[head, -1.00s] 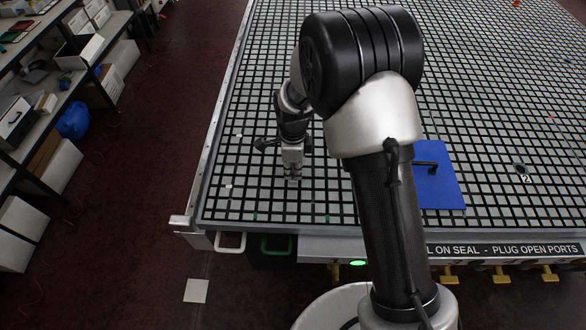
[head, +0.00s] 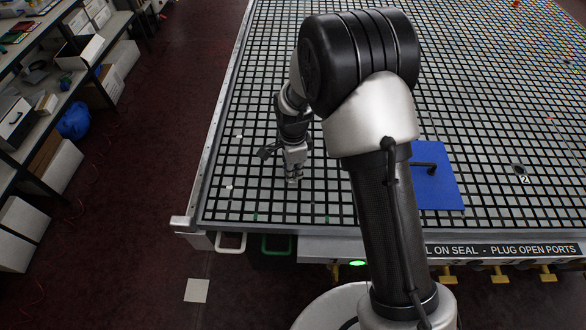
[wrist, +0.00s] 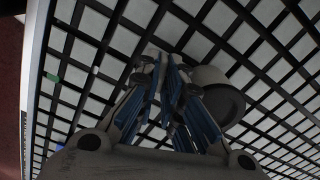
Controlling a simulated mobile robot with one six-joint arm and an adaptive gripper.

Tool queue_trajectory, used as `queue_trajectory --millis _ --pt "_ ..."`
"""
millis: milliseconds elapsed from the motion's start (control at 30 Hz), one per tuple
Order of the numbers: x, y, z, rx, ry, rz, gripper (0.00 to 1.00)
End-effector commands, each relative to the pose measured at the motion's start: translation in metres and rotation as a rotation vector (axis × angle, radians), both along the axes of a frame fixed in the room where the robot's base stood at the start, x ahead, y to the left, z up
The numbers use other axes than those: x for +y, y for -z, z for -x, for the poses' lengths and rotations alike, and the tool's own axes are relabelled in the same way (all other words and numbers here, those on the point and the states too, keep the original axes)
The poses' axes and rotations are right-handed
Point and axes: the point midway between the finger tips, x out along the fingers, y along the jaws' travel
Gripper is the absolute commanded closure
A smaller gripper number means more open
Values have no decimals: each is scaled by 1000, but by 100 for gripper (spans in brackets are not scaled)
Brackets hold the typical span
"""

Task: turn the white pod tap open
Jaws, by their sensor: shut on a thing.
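My gripper (head: 293,178) is low over the near left part of the grid table (head: 325,212). In the wrist view its blue-padded fingers (wrist: 168,78) are close together and shut on the tap of the white pod, which they largely hide. The white pod (wrist: 212,78) shows as a pale round body with a dark grey end, just right of the fingertips. In the head view my gripper hides the pod, and I cannot make out the tap's angle.
A blue mat (head: 445,190) with a black bent piece (head: 425,166) lies to the right, beyond my arm. White (head: 230,243) and green (head: 277,245) handles and yellow valves (head: 496,275) line the near edge. Shelving stands at left. The grid around my gripper is mostly bare.

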Motion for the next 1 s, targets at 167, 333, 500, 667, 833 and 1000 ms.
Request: queue_trajectory --millis 167,333,500,667,833,1000 --pt "0 -1 0 0 -169 0 100" --pt "0 -1 0 0 -330 0 100" --pt "0 -1 0 0 -491 0 100" --pt "0 -1 0 0 -644 0 100" --pt "0 -1 0 0 -804 0 100" --pt "0 0 0 0 -955 0 100"
